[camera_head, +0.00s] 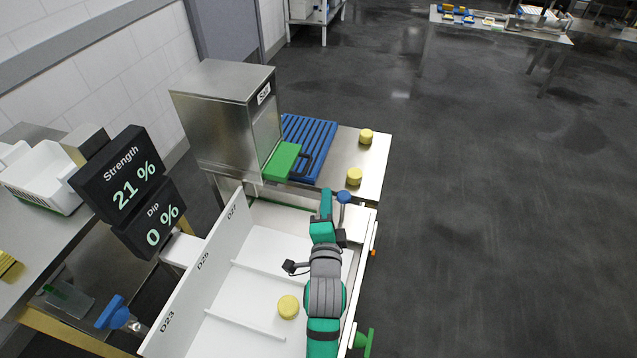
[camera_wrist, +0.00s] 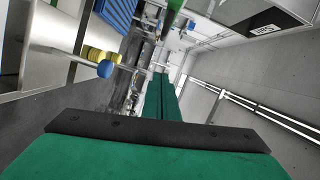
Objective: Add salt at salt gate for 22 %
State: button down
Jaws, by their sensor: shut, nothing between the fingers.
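The steel salt box (camera_head: 222,115) with its salt label stands at the head of the white brine tank (camera_head: 240,262). A green salt gate (camera_head: 281,162) with a dark handle sits at its lower right side. A black display (camera_head: 122,180) reads Strength 21 %, and the one below reads Dip 0 %. My gripper (camera_head: 326,192) is shut and empty, to the lower right of the gate and apart from it. Its closed green fingers show in the wrist view (camera_wrist: 162,88). A green piece, perhaps the gate, shows at that view's top edge (camera_wrist: 173,8).
A blue knob (camera_head: 344,197) is close beside my gripper. One yellow cheese (camera_head: 288,307) lies in the tank, and two (camera_head: 366,136) stand on the steel table beyond, by a blue slatted rack (camera_head: 312,135). Dark floor at right is clear.

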jog(key=w+a+f, duration=0.1)
jog(key=w+a, duration=0.3)
jog(key=w, duration=0.6)
jog(key=shift+f, duration=0.15)
jog(key=shift+w, duration=0.15)
